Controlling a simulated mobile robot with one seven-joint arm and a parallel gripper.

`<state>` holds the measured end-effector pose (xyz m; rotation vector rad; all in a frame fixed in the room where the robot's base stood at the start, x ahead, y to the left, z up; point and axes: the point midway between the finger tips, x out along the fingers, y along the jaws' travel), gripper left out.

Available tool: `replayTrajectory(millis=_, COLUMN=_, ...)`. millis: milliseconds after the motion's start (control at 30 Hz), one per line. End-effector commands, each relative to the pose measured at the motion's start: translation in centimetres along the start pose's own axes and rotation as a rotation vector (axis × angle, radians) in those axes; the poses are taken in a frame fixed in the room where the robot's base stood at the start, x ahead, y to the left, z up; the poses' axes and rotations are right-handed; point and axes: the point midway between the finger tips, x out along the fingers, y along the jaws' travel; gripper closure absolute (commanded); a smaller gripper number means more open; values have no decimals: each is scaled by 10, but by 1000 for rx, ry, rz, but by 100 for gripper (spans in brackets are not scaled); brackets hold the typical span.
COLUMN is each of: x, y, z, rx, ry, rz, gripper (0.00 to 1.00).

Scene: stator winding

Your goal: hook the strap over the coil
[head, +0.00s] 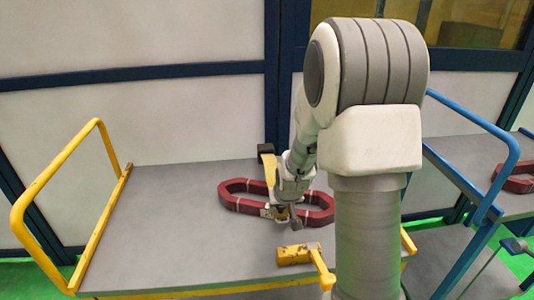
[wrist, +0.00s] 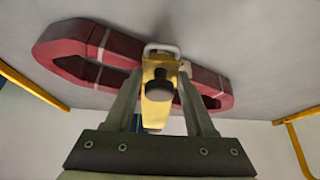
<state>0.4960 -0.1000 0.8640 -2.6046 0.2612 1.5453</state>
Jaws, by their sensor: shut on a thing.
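A dark red oval coil (head: 238,202) with pale bands lies flat on the grey table. It shows across the top of the wrist view (wrist: 70,50). My gripper (head: 281,213) is at the coil's near side, and its two fingers in the wrist view (wrist: 162,76) are shut on a yellow piece, apparently the strap (wrist: 158,72). A pale metal loop (wrist: 163,47) at its end overlaps the coil's side in the picture. I cannot tell whether the loop is around the coil or only in front of it. My wrist and fingers hide part of the coil.
A yellow block-like tool (head: 293,255) lies near the table's front edge. A small black block (head: 265,149) stands at the back. Yellow rails (head: 58,168) bound the left side, blue rails (head: 490,128) the right. The table's left half (head: 165,215) is clear.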

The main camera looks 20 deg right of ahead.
Motion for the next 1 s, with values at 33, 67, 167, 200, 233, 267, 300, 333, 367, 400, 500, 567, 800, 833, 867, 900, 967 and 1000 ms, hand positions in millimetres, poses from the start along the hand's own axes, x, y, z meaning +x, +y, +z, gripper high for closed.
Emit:
replayTrajectory(millis=33, x=-2, y=0, z=4, rx=0, ry=-1, rz=0, gripper=100)
replayTrajectory(millis=67, x=-3, y=0, z=6, rx=0, ry=-1, rz=0, gripper=100)
replayTrajectory(millis=167, x=-6, y=0, z=12, rx=0, ry=-1, rz=0, gripper=100)
replayTrajectory(millis=200, x=-7, y=0, z=14, rx=0, ry=0, rz=0, gripper=100)
replayTrajectory(millis=233, x=-8, y=0, z=16, rx=0, ry=0, rz=0, gripper=100)
replayTrajectory(millis=267, x=-10, y=0, z=18, rx=0, ry=0, rz=0, gripper=100)
replayTrajectory(millis=300, x=-11, y=0, z=20, rx=0, ry=0, rz=0, gripper=100)
replayTrajectory(millis=333, x=-12, y=0, z=22, rx=0, ry=0, rz=0, gripper=100)
replayTrajectory(millis=367, x=-13, y=0, z=24, rx=0, ry=-1, rz=0, gripper=100)
replayTrajectory(millis=400, x=-14, y=0, z=27, rx=0, ry=-1, rz=0, gripper=100)
replayTrajectory(millis=500, x=-18, y=0, z=33, rx=0, ry=-1, rz=0, gripper=100)
replayTrajectory(millis=567, x=-20, y=0, z=37, rx=0, ry=-1, rz=0, gripper=100)
replayTrajectory(millis=800, x=-28, y=0, z=51, rx=0, ry=-1, rz=0, gripper=100)
replayTrajectory(millis=833, x=-29, y=0, z=53, rx=0, ry=-1, rz=0, gripper=100)
replayTrajectory(millis=867, x=-30, y=0, z=55, rx=0, ry=0, rz=0, gripper=100)
replayTrajectory(millis=900, x=-31, y=0, z=57, rx=0, ry=0, rz=0, gripper=100)
replayTrajectory(millis=967, x=-33, y=0, z=61, rx=0, ry=-2, rz=0, gripper=100)
replayTrajectory(millis=1000, x=-34, y=0, z=64, rx=0, ry=-1, rz=0, gripper=100)
